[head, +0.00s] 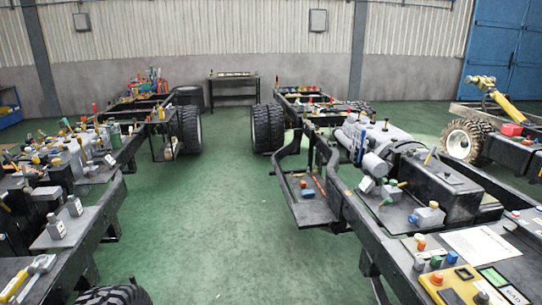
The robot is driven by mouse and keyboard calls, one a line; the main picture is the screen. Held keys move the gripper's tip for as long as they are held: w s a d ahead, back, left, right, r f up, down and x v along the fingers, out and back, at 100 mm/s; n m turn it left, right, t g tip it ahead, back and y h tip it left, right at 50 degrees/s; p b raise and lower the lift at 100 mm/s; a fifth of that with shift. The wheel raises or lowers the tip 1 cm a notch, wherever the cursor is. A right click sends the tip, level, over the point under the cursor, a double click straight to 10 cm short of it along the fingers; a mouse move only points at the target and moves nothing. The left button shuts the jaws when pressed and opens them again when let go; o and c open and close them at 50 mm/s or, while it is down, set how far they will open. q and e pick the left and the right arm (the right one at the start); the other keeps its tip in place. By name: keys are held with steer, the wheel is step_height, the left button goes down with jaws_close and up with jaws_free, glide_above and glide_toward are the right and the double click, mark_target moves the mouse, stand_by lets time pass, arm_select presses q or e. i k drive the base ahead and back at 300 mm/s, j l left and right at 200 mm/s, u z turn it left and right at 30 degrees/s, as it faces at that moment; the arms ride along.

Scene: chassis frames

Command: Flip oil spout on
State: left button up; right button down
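Neither of my grippers is in view. I cannot tell for sure which part is the oil spout. Several small grey blocks with levers, such as one grey block (56,227), stand on the left chassis frame (95,225). All of these are too small to read their on or off state.
A panel with coloured buttons (455,287) and a white sheet (480,243) lie at the near right. A green floor aisle (215,220) runs clear between the frames. Large tyres (267,128) and a dark table (233,87) stand farther back. A blue door (508,45) is at back right.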

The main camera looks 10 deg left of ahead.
mark_target(111, 124)
steer(key=i+j+u, duration=0.15)
steer(key=i+u, duration=0.2)
steer(key=i, duration=0.75)
steer(key=i+l+u, duration=0.2)
steer(key=i+u, duration=0.15)
steer(key=i, duration=0.75)
steer(key=i+j+u, duration=0.1)
steer(key=i+u, duration=0.15)
steer(key=i, duration=0.2)
steer(key=i+u, duration=0.25)
steer(key=i, duration=0.2)
steer(key=i+l+u, duration=0.2)
steer(key=i, duration=0.3)
steer(key=i+u, duration=0.25)
steer(key=i, duration=0.2)
steer(key=i+l+u, duration=0.25)
steer(key=i, duration=0.2)
steer(key=i+u, duration=0.25)
steer(key=i, duration=0.35)
steer(key=i+l+u, duration=0.25)
steer(key=i, duration=0.35)
steer(key=j, duration=0.1)
